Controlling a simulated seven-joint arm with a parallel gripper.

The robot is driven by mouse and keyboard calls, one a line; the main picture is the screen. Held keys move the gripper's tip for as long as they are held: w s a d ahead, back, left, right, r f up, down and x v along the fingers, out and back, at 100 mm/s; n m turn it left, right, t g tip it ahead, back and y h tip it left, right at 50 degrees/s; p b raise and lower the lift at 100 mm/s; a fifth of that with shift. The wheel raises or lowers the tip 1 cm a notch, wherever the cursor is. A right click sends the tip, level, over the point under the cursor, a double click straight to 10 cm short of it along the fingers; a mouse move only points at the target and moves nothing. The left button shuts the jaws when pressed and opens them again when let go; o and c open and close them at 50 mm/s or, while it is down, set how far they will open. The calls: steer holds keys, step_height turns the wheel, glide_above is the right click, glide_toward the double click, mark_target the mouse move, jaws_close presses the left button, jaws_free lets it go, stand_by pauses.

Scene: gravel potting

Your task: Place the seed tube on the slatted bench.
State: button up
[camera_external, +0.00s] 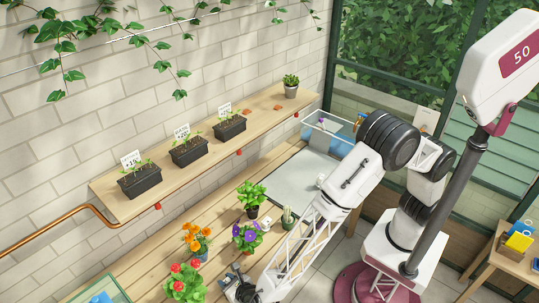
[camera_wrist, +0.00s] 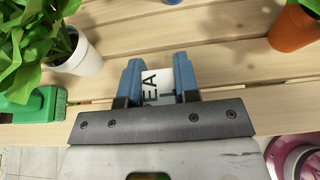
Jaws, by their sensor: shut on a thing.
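My gripper (camera_wrist: 158,82) has blue fingers, and they are closed on a white piece with dark lettering ending in "EA", which appears to be the seed tube (camera_wrist: 157,88). Only part of it shows between the fingers; the rest is hidden by the fingers and the gripper body. The slatted bench (camera_wrist: 205,34) has pale wooden boards and lies below the fingers. In the external view the bench (camera_external: 150,252) runs along the wall, and my gripper (camera_external: 238,291) is over its front edge. I cannot tell whether the tube touches the boards.
In the wrist view a white pot (camera_wrist: 84,58) and a green block (camera_wrist: 38,105) are at left, a terracotta pot (camera_wrist: 292,28) at upper right. Orange flowers (camera_external: 196,238), purple flowers (camera_external: 246,236) and red flowers (camera_external: 186,282) stand near my gripper. Boards directly ahead look bare.

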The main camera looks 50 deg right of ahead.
steer(key=shift+f, duration=0.15)
steer(key=o, duration=0.9)
steer(key=shift+s+r, duration=0.35)
steer(key=shift+s, duration=0.1)
steer(key=v, duration=1.1)
steer(key=shift+r, duration=0.1)
